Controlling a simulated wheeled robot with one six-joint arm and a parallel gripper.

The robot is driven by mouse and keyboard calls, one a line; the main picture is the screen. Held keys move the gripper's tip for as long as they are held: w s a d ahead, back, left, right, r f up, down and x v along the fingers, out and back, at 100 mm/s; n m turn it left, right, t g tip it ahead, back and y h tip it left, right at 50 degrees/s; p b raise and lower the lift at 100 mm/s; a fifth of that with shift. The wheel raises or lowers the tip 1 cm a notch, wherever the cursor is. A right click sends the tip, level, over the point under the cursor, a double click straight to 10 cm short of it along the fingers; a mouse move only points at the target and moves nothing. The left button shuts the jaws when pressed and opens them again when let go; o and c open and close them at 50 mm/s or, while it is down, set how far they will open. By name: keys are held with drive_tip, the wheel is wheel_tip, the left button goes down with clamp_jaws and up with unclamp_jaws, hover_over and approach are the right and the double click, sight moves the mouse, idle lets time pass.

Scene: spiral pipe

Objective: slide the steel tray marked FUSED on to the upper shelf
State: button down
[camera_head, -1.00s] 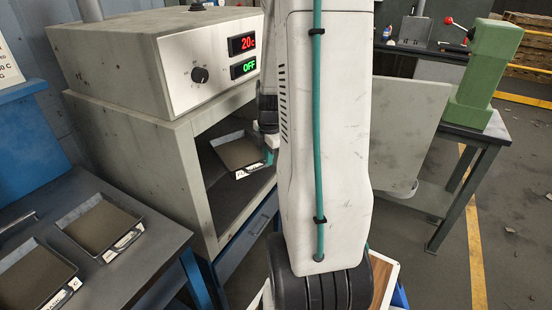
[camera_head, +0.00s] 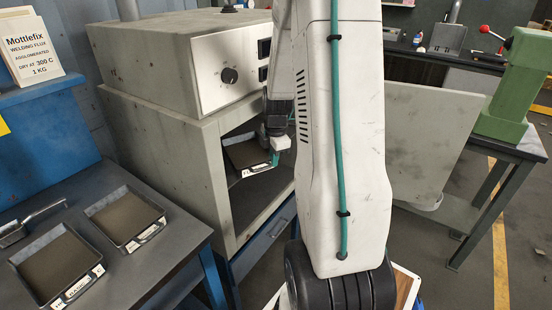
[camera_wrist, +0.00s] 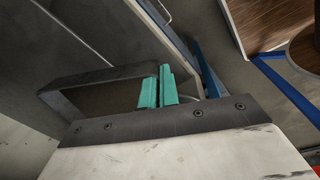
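A dark steel tray (camera_head: 248,154) with a grey-brown layer inside is within the open grey oven (camera_head: 212,160), at mid-height of its opening. A white label is on its front wall, too small to read. My gripper (camera_head: 275,156) is at the tray's right front corner. In the wrist view my gripper (camera_wrist: 159,88) has its two teal fingers close together on the wall of the tray (camera_wrist: 98,82). The shelves inside the oven are mostly hidden by shadow and my arm.
Two similar labelled trays, one nearer (camera_head: 58,266) and one farther (camera_head: 127,218), lie on the dark bench (camera_head: 150,275) at left, beside a scoop (camera_head: 30,222). The open oven door (camera_head: 428,140) stands right of my arm. A green press (camera_head: 510,85) stands farther right.

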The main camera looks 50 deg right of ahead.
idle(0.4)
drive_tip(key=c, duration=1.6)
unclamp_jaws()
drive_tip(key=shift+f, duration=0.1)
wheel_tip(320, 180, up, 4)
drive_tip(key=s+a, duration=0.2)
drive_tip(key=s, duration=0.2)
drive_tip(key=s+a, duration=0.3)
drive_tip(key=s, duration=0.2)
drive_tip(key=s+a+r, duration=0.1)
drive_tip(key=s+a, duration=0.2)
drive_tip(key=s, duration=0.2)
